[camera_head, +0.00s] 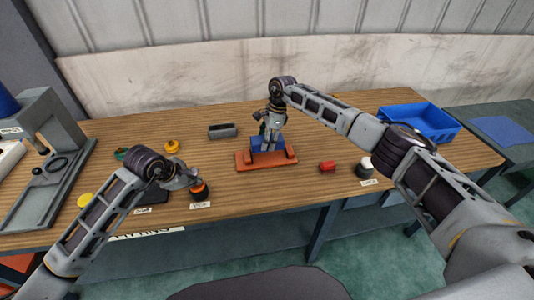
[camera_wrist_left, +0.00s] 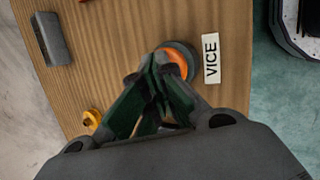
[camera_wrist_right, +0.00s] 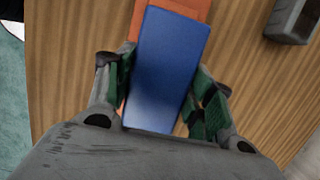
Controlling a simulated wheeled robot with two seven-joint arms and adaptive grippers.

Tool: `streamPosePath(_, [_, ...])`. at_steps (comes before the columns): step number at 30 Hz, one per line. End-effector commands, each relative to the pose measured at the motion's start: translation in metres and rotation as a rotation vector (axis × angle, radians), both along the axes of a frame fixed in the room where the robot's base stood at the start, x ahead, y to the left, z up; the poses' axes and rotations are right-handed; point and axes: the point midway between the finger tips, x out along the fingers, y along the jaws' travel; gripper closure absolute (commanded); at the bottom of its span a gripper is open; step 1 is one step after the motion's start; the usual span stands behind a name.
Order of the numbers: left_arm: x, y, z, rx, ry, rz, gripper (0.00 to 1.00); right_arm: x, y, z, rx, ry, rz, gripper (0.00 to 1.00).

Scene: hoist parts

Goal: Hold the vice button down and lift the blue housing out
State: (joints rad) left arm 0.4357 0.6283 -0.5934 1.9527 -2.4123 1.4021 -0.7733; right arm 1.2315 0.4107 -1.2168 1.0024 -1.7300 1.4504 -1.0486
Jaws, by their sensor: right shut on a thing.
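The blue housing (camera_head: 265,146) sits at the orange-red vice (camera_head: 246,160) in the middle of the table. In the right wrist view the housing (camera_wrist_right: 168,65) fills the space between the green-padded fingers of my right gripper (camera_wrist_right: 160,92), which is shut on it from above. Whether the housing has cleared the vice jaws cannot be told. The orange vice button (camera_head: 199,192), in a dark round base, stands at the front edge by a "VICE" label (camera_wrist_left: 211,58). My left gripper (camera_wrist_left: 160,65) has its fingers together, empty, tips at the button (camera_wrist_left: 176,62); whether it is pressed down is unclear.
A grey block (camera_head: 222,131) lies behind and left of the vice. A yellow button (camera_head: 172,146) and a green part (camera_head: 121,153) stand left. A grey press (camera_head: 50,130) stands far left. A red cylinder (camera_head: 327,166), a white-topped button (camera_head: 365,166) and a blue bin (camera_head: 420,119) are right.

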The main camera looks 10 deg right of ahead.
Motion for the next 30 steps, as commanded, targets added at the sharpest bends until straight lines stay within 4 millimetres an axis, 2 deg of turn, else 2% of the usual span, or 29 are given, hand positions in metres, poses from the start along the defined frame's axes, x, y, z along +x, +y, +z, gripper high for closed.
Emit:
streamPosePath(18, [-0.002,0.0,-0.004,0.003,0.007,0.0,1.0,0.0,0.001,0.022,0.002,-0.002,0.0,0.68])
streamPosePath(30, [-0.002,0.0,-0.004,0.003,0.007,0.0,1.0,0.0,0.0,0.024,0.002,-0.001,0.0,0.68])
